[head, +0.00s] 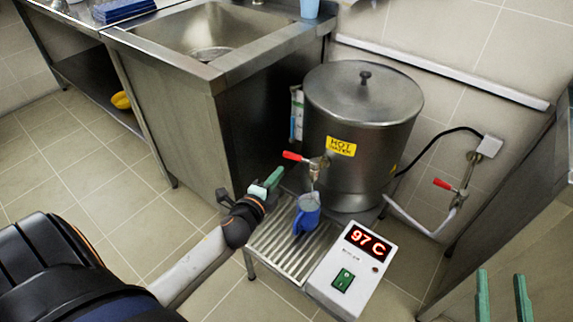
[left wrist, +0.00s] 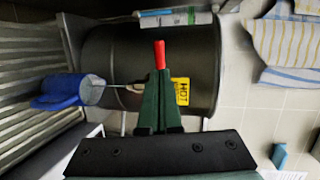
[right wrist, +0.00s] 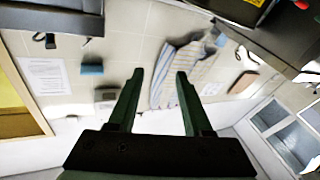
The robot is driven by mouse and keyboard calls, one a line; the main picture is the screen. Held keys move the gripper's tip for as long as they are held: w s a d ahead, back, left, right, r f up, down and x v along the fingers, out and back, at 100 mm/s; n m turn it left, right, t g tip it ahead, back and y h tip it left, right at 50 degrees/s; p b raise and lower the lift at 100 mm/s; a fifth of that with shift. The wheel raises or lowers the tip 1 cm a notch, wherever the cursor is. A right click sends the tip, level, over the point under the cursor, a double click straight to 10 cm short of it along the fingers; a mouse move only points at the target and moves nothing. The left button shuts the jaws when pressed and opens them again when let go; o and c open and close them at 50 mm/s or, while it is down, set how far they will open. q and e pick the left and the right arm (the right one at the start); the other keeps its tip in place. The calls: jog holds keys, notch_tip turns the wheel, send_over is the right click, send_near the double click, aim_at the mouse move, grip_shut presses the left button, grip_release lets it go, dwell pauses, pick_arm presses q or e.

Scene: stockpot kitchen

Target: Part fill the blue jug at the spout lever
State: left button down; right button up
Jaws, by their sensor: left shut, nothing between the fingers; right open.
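The steel hot-water pot (head: 355,115) has a spout (head: 316,168) with a red lever (head: 293,156). The blue jug (head: 306,218) stands upright beneath the spout; it also shows in the left wrist view (left wrist: 58,92). A thin pale line, apparently water, joins spout and jug mouth; the level inside is unclear. My left gripper (head: 274,177) is shut and empty, its tips close to the lever. In the left wrist view the lever (left wrist: 160,54) lies just beyond the fingertips; contact is unclear. My right gripper (head: 502,285) is open and empty, away at lower right.
The jug rests on a slatted metal stand (head: 268,240). A white box (head: 352,270) reading 97 C stands in front of the pot. A steel sink (head: 205,40) is behind left. A second red-handled valve (head: 443,184) is on the right wall. Floor at left is clear.

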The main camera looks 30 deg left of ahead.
aim_at(288, 154)
pick_arm(q)
jog(key=b+x, duration=0.1)
jog(key=x, duration=0.4)
jog(key=shift+w+f, duration=0.15)
jog(key=shift+w, duration=0.25)
jog(key=shift+w+a, duration=0.1)
jog(key=shift+w, duration=0.25)
pick_arm(e)
notch_tip(288, 154, up, 8)
jog(key=s+n+t+y, duration=0.2)
jog(key=t+y, duration=0.1)
jog(key=shift+s+a+r+n, duration=0.15)
jog(key=shift+s+a+n, duration=0.15)
jog(key=shift+a+n, duration=0.1)
